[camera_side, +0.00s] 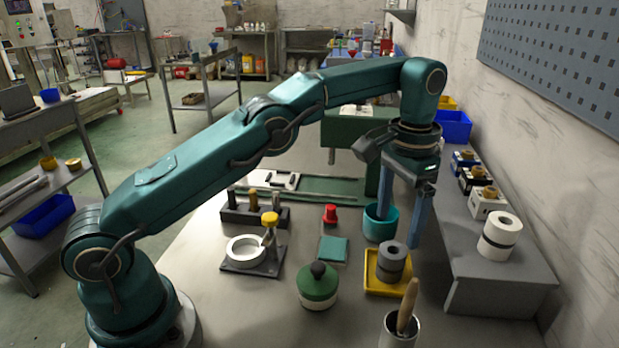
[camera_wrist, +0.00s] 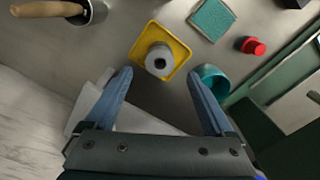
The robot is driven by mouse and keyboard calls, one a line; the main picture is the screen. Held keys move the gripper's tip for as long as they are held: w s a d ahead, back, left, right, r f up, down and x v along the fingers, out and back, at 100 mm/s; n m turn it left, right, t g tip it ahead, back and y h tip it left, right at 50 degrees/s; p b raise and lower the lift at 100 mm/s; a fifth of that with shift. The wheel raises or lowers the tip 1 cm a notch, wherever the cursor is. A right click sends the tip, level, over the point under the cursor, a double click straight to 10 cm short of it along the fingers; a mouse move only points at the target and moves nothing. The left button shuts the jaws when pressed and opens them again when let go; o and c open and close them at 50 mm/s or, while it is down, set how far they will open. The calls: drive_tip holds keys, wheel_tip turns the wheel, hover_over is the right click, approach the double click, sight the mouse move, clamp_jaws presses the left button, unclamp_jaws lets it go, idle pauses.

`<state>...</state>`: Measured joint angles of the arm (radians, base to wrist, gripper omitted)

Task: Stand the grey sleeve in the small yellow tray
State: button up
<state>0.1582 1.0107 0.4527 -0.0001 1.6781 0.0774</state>
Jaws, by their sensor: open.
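The grey sleeve (camera_side: 391,265) stands upright in the small yellow tray (camera_side: 371,281), with its hole facing up. In the wrist view the sleeve (camera_wrist: 159,62) is inside the yellow tray (camera_wrist: 181,50), ringed by the tray's rim. My gripper (camera_side: 402,229) is open and points down, above and behind the tray in the side view. In the wrist view the open gripper (camera_wrist: 160,75) has its blue fingers spread wide on either side, and nothing is between them. The sleeve is apart from both fingers.
A teal cup (camera_side: 380,224) is close behind the tray. A metal cup with a wooden-handled tool (camera_side: 407,306) stands in front, and a green lidded pot (camera_side: 318,287) to the left. A grey raised shelf (camera_side: 500,268) on the right holds a white roll (camera_side: 499,238).

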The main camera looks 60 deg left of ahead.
drive_tip(key=s+a+r+n+t, duration=0.1)
drive_tip(key=s+a+r+t, duration=0.25)
drive_tip(key=s+r, duration=0.65)
drive_tip(key=s+a+f+t, duration=0.1)
drive_tip(key=s+f, duration=0.1)
drive_tip(key=s, duration=0.4)
drive_tip(key=s+a+f+n+t, duration=0.1)
drive_tip(key=s+f, duration=0.2)
drive_tip(key=s, duration=0.3)
drive_tip(key=shift+s+a+n, duration=0.25)
drive_tip(key=shift+a+n, duration=0.05)
drive_tip(key=shift+a, duration=0.05)
